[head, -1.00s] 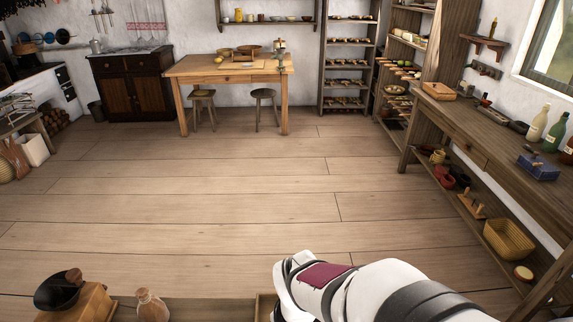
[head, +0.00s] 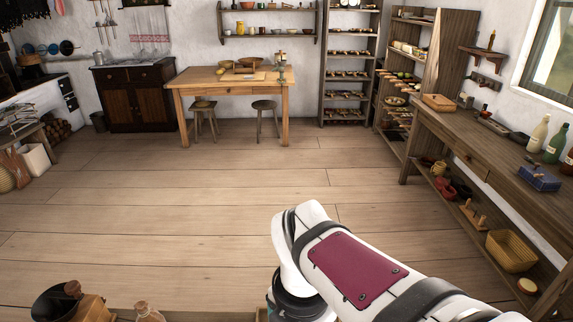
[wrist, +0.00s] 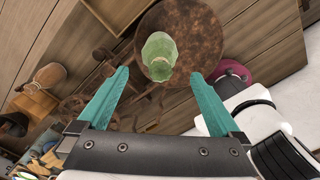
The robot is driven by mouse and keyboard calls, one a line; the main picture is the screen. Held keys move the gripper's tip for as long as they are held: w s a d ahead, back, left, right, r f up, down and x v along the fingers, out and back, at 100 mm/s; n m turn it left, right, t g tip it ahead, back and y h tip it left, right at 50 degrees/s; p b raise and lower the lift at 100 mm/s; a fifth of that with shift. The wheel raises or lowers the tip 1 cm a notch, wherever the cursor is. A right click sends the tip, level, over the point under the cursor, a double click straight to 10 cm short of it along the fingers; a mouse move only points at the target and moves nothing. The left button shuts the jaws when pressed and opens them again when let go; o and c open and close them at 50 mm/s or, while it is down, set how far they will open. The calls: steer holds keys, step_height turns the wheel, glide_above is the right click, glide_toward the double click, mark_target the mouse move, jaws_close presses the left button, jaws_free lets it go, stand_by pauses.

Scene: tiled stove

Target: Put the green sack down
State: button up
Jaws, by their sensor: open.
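The green sack (wrist: 158,54) shows in the wrist view, upright on a round, rusty-brown top (wrist: 188,22). My gripper (wrist: 160,76) is open, with its two teal fingers apart. The sack lies ahead of the fingertips, in line with the gap between them, and nothing is held. No contact between fingers and sack shows. In the head view my arm covers the lower right, and the sack and fingers are out of sight.
A wooden box with a dark bowl-shaped top (head: 72,304) and a tan sack (head: 147,313) stand at the bottom left of the head view. The wooden floor (head: 180,215) ahead is clear. A long workbench (head: 480,145) runs along the right.

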step_height(320, 180, up, 2)
steer(key=shift+r, duration=0.1)
steer(key=s+d+f+m+y, duration=0.1)
steer(key=s+m, duration=0.5)
steer(key=m, duration=1)
steer(key=s+d+f+m, duration=0.3)
steer(key=s+m, duration=0.3)
steer(key=m, duration=1)
steer(key=shift+f+m+y, duration=0.2)
steer(key=shift+m+y, duration=0.1)
steer(key=shift+y, duration=0.1)
